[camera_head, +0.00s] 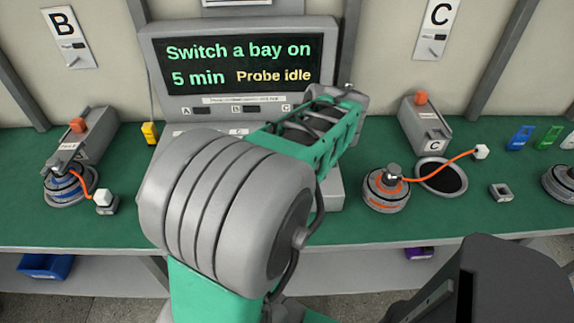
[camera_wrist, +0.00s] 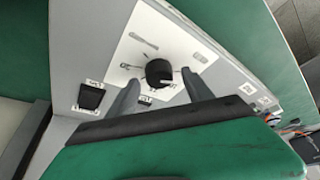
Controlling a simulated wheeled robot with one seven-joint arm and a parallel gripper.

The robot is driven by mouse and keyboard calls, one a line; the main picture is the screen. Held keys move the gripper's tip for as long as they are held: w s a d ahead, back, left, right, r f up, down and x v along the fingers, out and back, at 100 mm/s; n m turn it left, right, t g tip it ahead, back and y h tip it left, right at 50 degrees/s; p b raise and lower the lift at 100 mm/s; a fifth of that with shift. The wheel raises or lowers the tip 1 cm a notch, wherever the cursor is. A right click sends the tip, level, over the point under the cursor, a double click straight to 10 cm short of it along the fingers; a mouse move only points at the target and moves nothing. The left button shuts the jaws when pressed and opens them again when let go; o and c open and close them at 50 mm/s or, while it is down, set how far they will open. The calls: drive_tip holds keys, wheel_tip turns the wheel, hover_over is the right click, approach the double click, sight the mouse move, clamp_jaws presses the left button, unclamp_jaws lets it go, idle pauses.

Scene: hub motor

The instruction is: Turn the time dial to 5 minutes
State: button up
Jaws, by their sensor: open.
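The time dial (camera_wrist: 159,72) is a round black knob on a white marked plate (camera_wrist: 137,48) set in a grey panel in the wrist view. The markings around it are too blurred to read, and I cannot tell which one it points at. My gripper (camera_wrist: 161,80) is open, its two grey fingers on either side of the knob. I cannot tell whether they touch it. In the head view my arm hides the dial. The screen (camera_head: 238,64) there reads "Switch a bay on", "5 min" and "Probe idle".
A black switch (camera_wrist: 91,96) sits left of the dial. On the green bench, a hub motor (camera_head: 386,190) with an orange cable stands right of my arm, beside a dark round pad (camera_head: 441,178). Another motor (camera_head: 68,187) stands at the left. A yellow block (camera_head: 149,133) is near the screen.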

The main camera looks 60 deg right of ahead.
drive_tip(key=p+v, duration=0.1)
drive_tip(key=v, duration=0.6)
drive_tip(key=shift+r, duration=0.1)
